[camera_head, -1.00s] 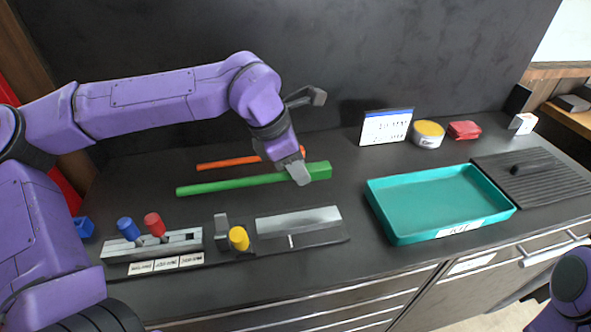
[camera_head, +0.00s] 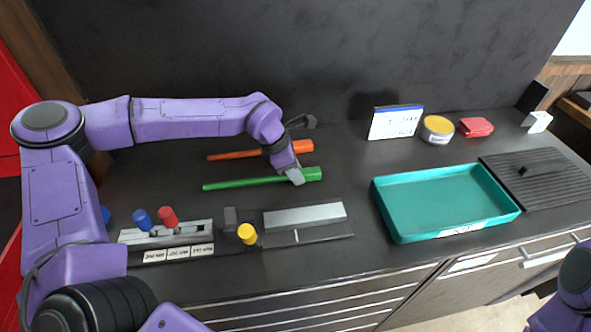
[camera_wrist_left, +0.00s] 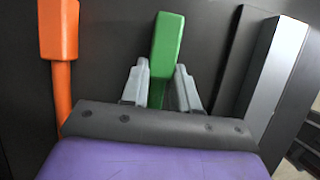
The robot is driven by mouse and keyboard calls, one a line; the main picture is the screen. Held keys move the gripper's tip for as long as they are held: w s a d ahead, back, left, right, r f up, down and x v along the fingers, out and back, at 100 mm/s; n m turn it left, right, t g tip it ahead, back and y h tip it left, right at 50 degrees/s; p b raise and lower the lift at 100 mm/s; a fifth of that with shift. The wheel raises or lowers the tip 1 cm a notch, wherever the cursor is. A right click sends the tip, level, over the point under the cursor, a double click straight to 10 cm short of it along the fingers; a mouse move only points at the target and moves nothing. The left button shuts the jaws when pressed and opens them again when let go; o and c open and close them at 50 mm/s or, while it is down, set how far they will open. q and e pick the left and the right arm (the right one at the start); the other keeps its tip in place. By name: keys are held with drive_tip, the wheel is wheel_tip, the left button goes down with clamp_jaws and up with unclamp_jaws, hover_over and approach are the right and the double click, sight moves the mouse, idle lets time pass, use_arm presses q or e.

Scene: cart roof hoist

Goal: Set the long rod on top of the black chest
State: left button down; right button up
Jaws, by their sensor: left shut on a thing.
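A long green rod (camera_head: 243,182) with a thicker block-like right end lies behind the lever box, on or just above the dark worktop. My left gripper (camera_head: 295,176) is shut on it near the thick end. In the left wrist view, its grey fingers (camera_wrist_left: 160,78) flank the green rod (camera_wrist_left: 167,48). A similar orange rod (camera_head: 237,155) lies just behind; its thick end shows at the left in the left wrist view (camera_wrist_left: 58,30). No separate black chest can be made out; the dark worktop (camera_head: 340,180) sits over steel drawers. My right gripper is out of view.
In front are a box with blue and red knobs (camera_head: 168,234), a yellow knob (camera_head: 247,234) and a grey metal bar (camera_head: 305,216). A teal tray (camera_head: 390,228) stands right. Behind it are a sign (camera_head: 395,122), a round tin (camera_head: 436,130) and a red pouch (camera_head: 476,127).

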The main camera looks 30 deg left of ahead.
use_arm(q)
drive_tip(key=c, duration=0.8)
unclamp_jaws()
drive_tip(key=shift+f, duration=0.2)
drive_tip(key=shift+c, duration=0.2)
drive_tip(key=shift+r, duration=0.15)
drive_tip(key=shift+a+r, duration=0.1)
drive_tip(key=shift+r, duration=0.2)
drive_tip(key=b+v, duration=0.1)
drive_tip(key=v, duration=1)
drive_tip(key=shift+r, duration=0.3)
